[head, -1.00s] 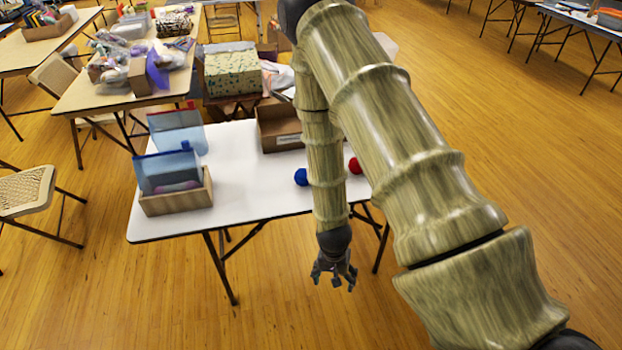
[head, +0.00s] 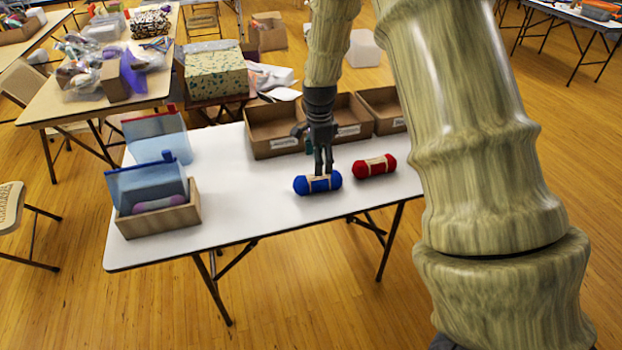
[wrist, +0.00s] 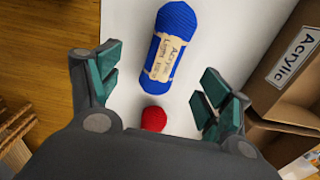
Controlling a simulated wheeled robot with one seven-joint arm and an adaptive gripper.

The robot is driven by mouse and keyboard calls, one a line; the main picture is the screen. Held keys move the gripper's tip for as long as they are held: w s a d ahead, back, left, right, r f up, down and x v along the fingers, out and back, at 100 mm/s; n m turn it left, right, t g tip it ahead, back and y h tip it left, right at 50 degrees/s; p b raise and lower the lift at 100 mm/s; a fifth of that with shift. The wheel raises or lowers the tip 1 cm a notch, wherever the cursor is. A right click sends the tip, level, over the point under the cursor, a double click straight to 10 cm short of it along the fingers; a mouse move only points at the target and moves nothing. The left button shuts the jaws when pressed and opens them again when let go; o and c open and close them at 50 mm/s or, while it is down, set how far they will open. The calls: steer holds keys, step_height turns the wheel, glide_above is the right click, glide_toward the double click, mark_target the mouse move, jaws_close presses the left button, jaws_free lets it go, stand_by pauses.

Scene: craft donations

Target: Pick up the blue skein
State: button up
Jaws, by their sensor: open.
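The blue skein (head: 317,185) lies on the white table (head: 240,205) near its front edge, with a cream paper band around its middle. In the wrist view the blue skein (wrist: 172,45) lies ahead between the fingers, its label facing the camera. My gripper (head: 322,168) points down just over the blue skein in the head view. In the wrist view my gripper (wrist: 158,88) is open, its green-padded fingers apart with nothing between them gripped. I cannot tell whether a finger touches the skein. A red skein (head: 374,166) lies to the right; its end shows in the wrist view (wrist: 154,119).
Open cardboard boxes (head: 273,128) with labels stand along the table's back edge, behind my gripper. A wooden box (head: 160,220) with blue translucent pouches stands at the left. The table between that box and the blue skein is clear.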

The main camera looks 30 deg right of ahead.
mark_target(318, 181)
steer(key=shift+w+d+r, duration=0.15)
steer(key=shift+w+r, duration=0.1)
steer(key=shift+w+d+f+p, duration=0.1)
steer(key=shift+f+p, duration=0.4)
steer(key=shift+f, duration=2.15)
steer(key=shift+w+f+p, duration=0.1)
steer(key=shift+f+p, duration=0.35)
steer(key=shift+f, duration=2.15)
steer(key=c, duration=1.1)
